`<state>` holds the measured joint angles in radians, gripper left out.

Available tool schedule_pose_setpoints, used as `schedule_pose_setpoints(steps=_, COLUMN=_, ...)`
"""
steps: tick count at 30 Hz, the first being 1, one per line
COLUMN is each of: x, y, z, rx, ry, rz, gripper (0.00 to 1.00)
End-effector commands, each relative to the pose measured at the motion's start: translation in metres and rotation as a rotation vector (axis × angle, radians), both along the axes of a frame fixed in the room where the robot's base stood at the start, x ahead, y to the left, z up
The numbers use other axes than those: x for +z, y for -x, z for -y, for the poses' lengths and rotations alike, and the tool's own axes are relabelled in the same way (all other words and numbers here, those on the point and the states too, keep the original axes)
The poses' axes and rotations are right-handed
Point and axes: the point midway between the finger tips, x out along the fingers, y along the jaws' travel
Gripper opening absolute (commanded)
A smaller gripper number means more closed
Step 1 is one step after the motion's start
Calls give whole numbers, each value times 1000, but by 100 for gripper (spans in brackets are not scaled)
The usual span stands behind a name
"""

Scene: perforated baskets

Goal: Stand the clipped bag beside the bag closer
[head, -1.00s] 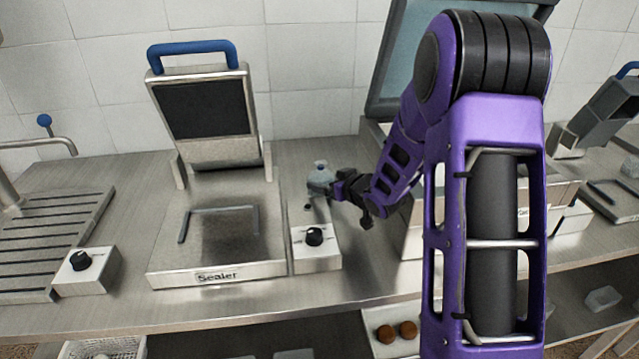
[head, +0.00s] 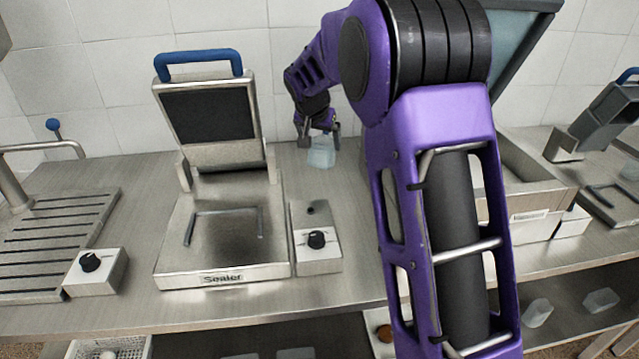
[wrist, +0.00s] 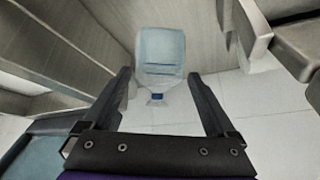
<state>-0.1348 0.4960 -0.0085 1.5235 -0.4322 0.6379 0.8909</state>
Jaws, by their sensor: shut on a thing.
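The clipped bag (head: 321,156) is small, translucent and pale blue. My gripper (head: 320,139) is shut on its top end and points down, behind and right of the bag closer. The wrist view shows the bag (wrist: 161,47) and its dark blue clip (wrist: 157,96) between my fingers (wrist: 159,78). I cannot tell whether the bag's bottom touches the counter. The bag closer (head: 222,274) is a steel machine marked "Sealer", its lid (head: 207,115) raised with a blue handle on top. Its knob box (head: 317,250) sits at its right side.
The steel counter (head: 345,215) is clear around the bag and right of the knob box. A tiled wall (head: 300,50) rises behind. A grooved drainer (head: 45,240) and tap (head: 40,147) are left. My arm hides part of the right side, where another machine (head: 600,115) stands.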

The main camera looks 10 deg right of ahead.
Motion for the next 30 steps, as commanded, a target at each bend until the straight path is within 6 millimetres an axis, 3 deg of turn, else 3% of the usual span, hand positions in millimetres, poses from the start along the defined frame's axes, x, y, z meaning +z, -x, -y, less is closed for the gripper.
schedule_pose_setpoints(steps=1, x=18, y=3, z=-11, rx=-54, ry=-12, rz=-26, gripper=56)
schedule_pose_setpoints(steps=6, x=55, y=27, z=-35, rx=-226, ry=-42, rz=-128, gripper=56)
schedule_pose_setpoints(steps=13, x=72, y=45, z=-48, rx=-319, ry=-53, rz=-190, gripper=56)
schedule_pose_setpoints(steps=17, x=58, y=43, z=-43, rx=-327, ry=-52, rz=-195, gripper=56)
schedule_pose_setpoints(steps=30, x=-25, y=18, z=-18, rx=-323, ry=-52, rz=-195, gripper=56)
